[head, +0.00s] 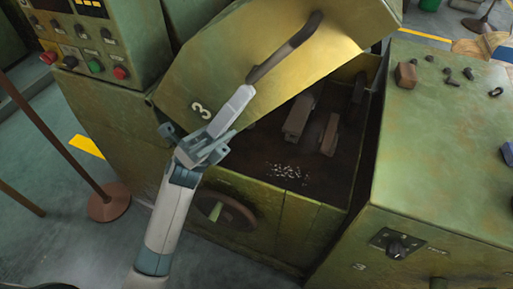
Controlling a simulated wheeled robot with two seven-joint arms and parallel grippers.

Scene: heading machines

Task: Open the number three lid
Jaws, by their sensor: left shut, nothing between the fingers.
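The number three lid (220,62) is a worn yellow-green panel marked with a white "3". It is raised and tilted, and the machine bay (260,183) beneath it is open to view. A dark bar handle (285,48) runs along the lid's face. My left gripper (243,92) is shut, with its fingertips at the lower end of the handle. The handle is not between the fingers, and I cannot tell whether the tips touch the lid. My right gripper is not in view.
A control panel (90,50) with buttons stands at upper left. A green cabinet (430,150) with small parts on top stands at right. A brown post base (108,203) is on the floor at left. A handwheel (225,208) sticks out from the machine's front.

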